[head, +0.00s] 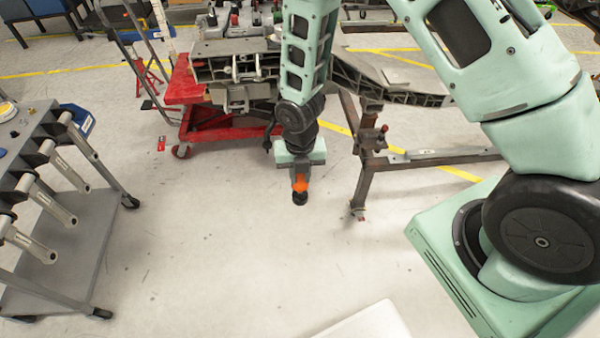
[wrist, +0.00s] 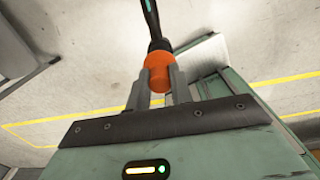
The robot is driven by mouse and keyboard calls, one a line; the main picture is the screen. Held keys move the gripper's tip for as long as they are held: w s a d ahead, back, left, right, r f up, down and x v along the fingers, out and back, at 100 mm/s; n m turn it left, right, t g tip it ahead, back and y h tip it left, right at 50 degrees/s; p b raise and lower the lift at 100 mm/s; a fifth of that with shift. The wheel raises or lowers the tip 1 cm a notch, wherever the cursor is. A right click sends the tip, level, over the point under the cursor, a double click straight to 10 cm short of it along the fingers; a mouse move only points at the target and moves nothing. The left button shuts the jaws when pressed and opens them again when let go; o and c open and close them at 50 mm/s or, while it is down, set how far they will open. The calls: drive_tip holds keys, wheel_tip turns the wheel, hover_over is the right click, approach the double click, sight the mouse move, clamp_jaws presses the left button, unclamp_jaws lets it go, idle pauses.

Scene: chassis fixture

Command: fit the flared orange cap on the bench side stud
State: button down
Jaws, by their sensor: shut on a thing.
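The orange cap (head: 301,184) is held at the lower end of my arm, with a dark round end pointing down. In the wrist view the orange cap (wrist: 158,72) sits between the two grey fingers of my gripper (wrist: 159,88), which are shut on it. My gripper (head: 300,174) hangs over open floor, apart from the grey bench (head: 90,250) at the left and the chassis frame behind. Several grey bars with black fittings (head: 46,148) stick out from the bench's side. I cannot tell which part is the stud.
A red lift cart (head: 200,122) carries part of the chassis (head: 225,68) at the back. A brown steel stand (head: 365,165) holds a chassis rail right of my gripper. A blue bin (head: 78,118) hangs at the bench's far end. The floor between bench and stand is clear.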

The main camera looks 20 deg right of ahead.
sight(300, 183)
drive_tip(key=shift+f+b, duration=1.15)
drive_tip(key=shift+f, duration=0.6)
drive_tip(key=shift+f, duration=0.15)
idle(0.6)
drive_tip(key=c, duration=1.2)
unclamp_jaws()
drive_tip(key=shift+o, duration=0.2)
wheel_tip(300, 183, up, 7)
drive_tip(key=p, duration=0.6)
